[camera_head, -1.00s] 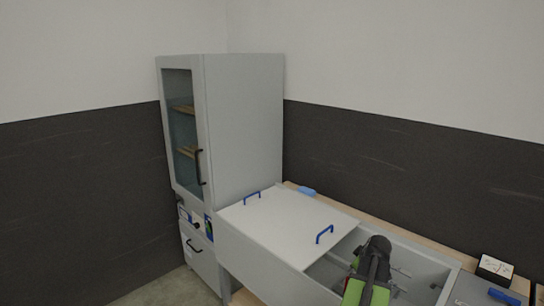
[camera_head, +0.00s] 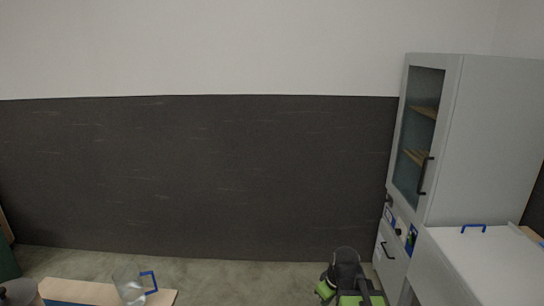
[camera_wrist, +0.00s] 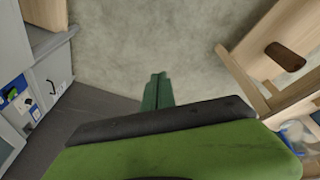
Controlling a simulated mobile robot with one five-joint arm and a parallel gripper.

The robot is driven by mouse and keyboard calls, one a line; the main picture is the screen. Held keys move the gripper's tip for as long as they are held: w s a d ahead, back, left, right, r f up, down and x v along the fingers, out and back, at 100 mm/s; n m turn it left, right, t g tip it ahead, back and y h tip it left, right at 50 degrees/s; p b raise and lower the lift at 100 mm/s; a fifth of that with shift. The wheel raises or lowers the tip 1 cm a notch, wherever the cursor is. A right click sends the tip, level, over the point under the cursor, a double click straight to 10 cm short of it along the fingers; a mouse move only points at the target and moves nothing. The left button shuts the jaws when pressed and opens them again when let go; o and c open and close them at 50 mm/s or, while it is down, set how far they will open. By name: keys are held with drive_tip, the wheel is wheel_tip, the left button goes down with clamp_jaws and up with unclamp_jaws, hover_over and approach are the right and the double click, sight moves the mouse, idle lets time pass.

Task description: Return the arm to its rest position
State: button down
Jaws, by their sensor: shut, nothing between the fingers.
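My gripper (camera_wrist: 157,92) shows in the wrist view as two dark green fingers close together, pointing out over the bare floor. They are shut and hold nothing. My arm (camera_head: 347,278), black and green, shows at the bottom of the head view, right of the middle, in front of the tall cabinet. The gripper's fingertips cannot be made out there. A broad green part of my arm with a black edge fills the bottom of the wrist view and hides what lies below.
A tall grey cabinet (camera_head: 490,140) with a glass door stands at the right, beside a white-lidded unit (camera_head: 490,260). A glass jug (camera_head: 128,288) with a blue handle stands on a wooden surface (camera_head: 80,291) at bottom left. Floor (camera_head: 230,275) between them is clear.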

drive_tip(key=s+a+m+g, duration=0.2)
drive_tip(key=s+m+g, duration=0.1)
drive_tip(key=s+m, duration=0.3)
drive_tip(key=shift+s+a+f+m+h, duration=0.4)
drive_tip(key=shift+s+f, duration=0.05)
drive_tip(key=shift+s, duration=0.4)
